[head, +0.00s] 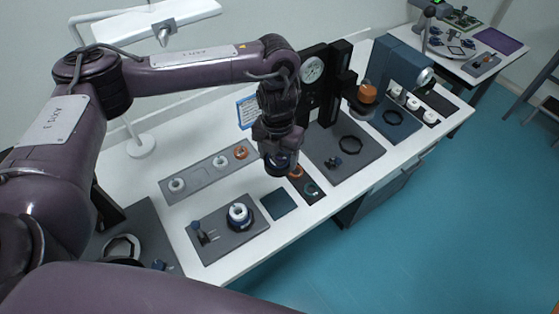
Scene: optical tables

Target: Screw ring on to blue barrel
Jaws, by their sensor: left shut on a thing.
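My left gripper (278,150) points down over the table and is shut on a dark, bluish round thing (277,167). The fingers hide its upper part, and I cannot tell whether it is a ring or a barrel. An orange ring (296,172) and a green ring (311,189) lie on a dark mat just right of the gripper. My right gripper is not in view.
A grey strip (204,173) holds white rings and an orange ring (241,152). A small blue-topped fixture (203,233) shares the front plate. A black stand with a dial gauge (312,69) rises behind the gripper on the right.

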